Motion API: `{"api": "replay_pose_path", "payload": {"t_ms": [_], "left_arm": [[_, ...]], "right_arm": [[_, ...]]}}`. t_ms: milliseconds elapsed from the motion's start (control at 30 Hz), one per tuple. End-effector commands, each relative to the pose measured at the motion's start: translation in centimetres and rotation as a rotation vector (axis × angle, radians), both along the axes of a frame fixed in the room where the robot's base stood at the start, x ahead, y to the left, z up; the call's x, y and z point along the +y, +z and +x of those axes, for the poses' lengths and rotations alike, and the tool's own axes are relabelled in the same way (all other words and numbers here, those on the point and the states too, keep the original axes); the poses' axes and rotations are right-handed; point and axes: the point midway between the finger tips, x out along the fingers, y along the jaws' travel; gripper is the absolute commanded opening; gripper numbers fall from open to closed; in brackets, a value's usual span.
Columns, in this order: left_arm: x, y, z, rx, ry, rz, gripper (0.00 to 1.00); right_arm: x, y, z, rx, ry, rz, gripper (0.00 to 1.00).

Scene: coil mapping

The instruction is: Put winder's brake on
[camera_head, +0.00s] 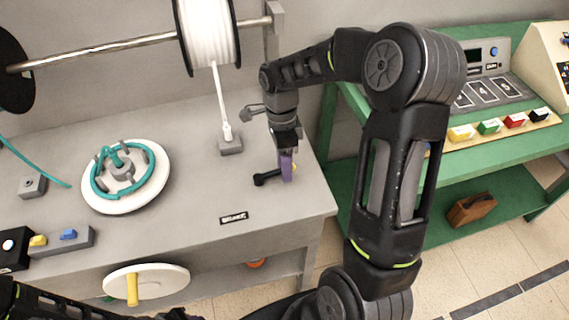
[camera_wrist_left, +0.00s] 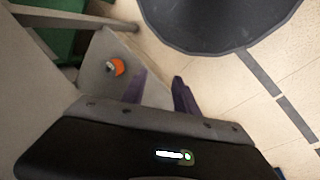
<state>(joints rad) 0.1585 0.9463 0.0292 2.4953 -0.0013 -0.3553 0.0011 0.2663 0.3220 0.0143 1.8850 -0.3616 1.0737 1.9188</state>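The winder's white disc (camera_head: 155,199) lies on the grey bench (camera_head: 190,235) with a teal coil (camera_head: 98,178) on it. A small black lever with a round knob (camera_head: 261,180), possibly the brake, sits near the bench's right end, behind a black-and-white label (camera_head: 234,217). My right gripper (camera_head: 287,177) points down with purple fingers right beside the lever. The fingers overlap in this view, so I cannot tell if they hold it. My left gripper (camera_wrist_left: 160,92) shows in the left wrist view, its two purple fingers apart with nothing between them.
A white spool (camera_head: 207,35) hangs on a metal rod above the bench. A white crank wheel (camera_head: 165,281) with a yellow handle is at the bench front. A green table (camera_head: 480,151) with a control panel stands at right. An orange part (camera_wrist_left: 117,67) shows near my left gripper.

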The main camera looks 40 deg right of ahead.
Motion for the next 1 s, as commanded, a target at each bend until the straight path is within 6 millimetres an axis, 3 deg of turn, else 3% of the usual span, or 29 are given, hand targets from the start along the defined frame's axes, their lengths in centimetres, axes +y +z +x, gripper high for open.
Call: {"api": "replay_pose_path", "payload": {"t_ms": [100,567,1000], "left_arm": [[0.00,-0.01,0.00,0.000,0.000,0.000,0.36],[0.00,0.00,0.00,0.000,0.000,0.000,0.36],[0.00,0.00,0.00,0.000,0.000,0.000,0.36]], "right_arm": [[0.00,0.01,0.00,0.000,0.000,0.000,0.39],[-0.01,0.04,0.00,0.000,0.000,0.000,0.01],[-0.02,0.05,0.01,0.000,0.000,0.000,0.00]]}}
